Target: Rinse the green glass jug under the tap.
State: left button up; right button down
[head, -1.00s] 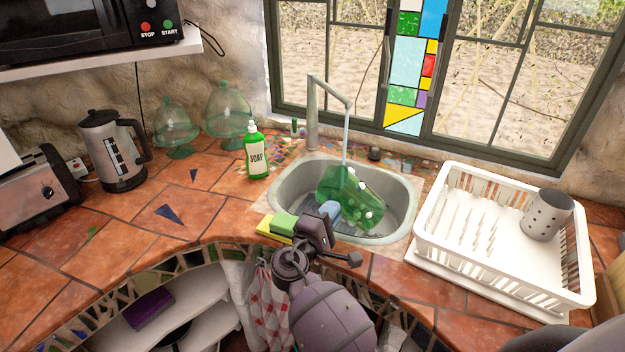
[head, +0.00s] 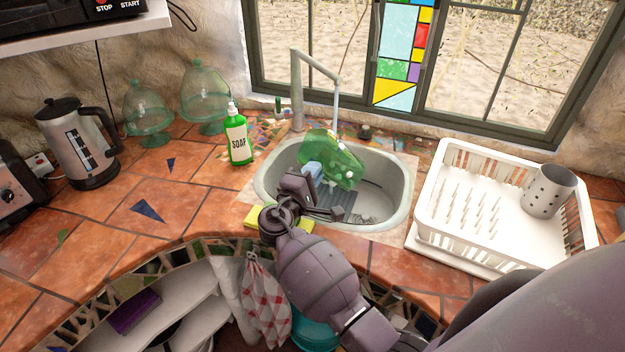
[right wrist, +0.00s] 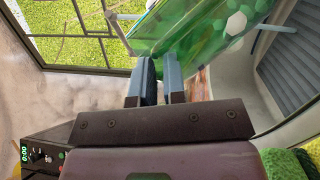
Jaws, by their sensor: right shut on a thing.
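The green glass jug (head: 340,155), with white dots, is tilted over the left back part of the sink (head: 400,205). My right gripper (head: 314,171) is shut on the jug, with its blue-grey finger pads against the glass; the right wrist view shows the pads (right wrist: 160,78) at the jug's edge (right wrist: 200,30). The tap (head: 297,90) stands behind the sink, and a thin pale stream of water (head: 337,108) runs from its spout down to the jug's top. I cannot tell whether water enters the jug. My left gripper is not in view.
A green soap bottle (head: 238,140) stands left of the sink. A yellow sponge (head: 262,218) lies at its front left edge. A white dish rack (head: 490,255) with a metal cutlery holder (head: 548,190) stands at the right. The kettle (head: 75,145) and glass domes (head: 205,95) are farther left.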

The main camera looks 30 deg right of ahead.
jog(key=w+d+b, duration=0.1)
jog(key=w+f, duration=0.1)
jog(key=w, duration=0.1)
jog(key=shift+d+f+b, duration=0.15)
jog(key=shift+d+b, duration=0.2)
jog(key=shift+d, duration=0.05)
jog(key=shift+w+d+f, duration=0.1)
jog(key=shift+w+d, duration=0.1)
jog(key=shift+w, duration=0.1)
